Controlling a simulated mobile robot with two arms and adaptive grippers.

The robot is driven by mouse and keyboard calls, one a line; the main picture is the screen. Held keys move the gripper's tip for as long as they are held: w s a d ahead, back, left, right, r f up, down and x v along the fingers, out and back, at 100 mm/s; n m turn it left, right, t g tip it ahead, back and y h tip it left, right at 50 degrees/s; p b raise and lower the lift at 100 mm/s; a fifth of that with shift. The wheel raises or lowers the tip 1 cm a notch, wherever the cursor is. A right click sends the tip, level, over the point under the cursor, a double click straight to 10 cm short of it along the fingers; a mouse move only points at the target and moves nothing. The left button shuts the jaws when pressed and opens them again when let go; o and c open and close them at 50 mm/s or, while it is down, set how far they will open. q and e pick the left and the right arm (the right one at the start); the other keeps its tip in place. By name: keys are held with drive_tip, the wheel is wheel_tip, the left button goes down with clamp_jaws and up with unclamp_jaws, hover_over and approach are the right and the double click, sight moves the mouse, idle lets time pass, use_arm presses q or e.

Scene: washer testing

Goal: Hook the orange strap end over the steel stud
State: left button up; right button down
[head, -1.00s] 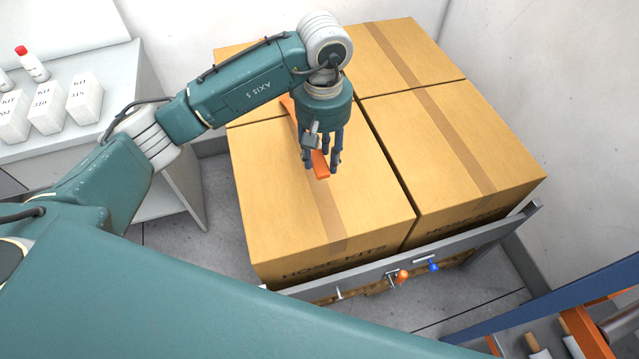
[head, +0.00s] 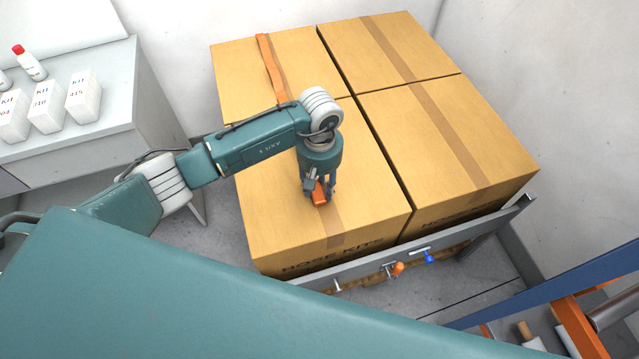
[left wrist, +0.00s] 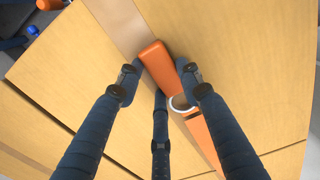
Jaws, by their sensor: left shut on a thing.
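The orange strap (head: 268,62) runs over the top of the far-left carton toward me and passes behind my left arm. My left gripper (head: 319,194) points down over the near-left carton, shut on the orange strap end (head: 319,198). In the left wrist view the strap end (left wrist: 158,68) shows between the fingers (left wrist: 160,95), with a pale ring (left wrist: 180,103) beside it. A small steel stud (head: 338,286) sticks out of the grey rail at the cartons' front, nearer me than the gripper. The strap end is apart from it. My right gripper is out of view.
Cartons (head: 450,150) fill the pallet behind the grey rail (head: 465,241). An orange knob (head: 398,268) and a blue knob (head: 429,257) sit on the rail right of the stud. A white bench (head: 95,130) with small kit boxes stands at left; a blue-and-orange frame (head: 560,290) is at right.

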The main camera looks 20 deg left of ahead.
use_arm(q)
drive_tip(key=shift+f+b, duration=0.2)
drive_tip(key=shift+b, duration=0.1)
drive_tip(key=o, duration=1.3)
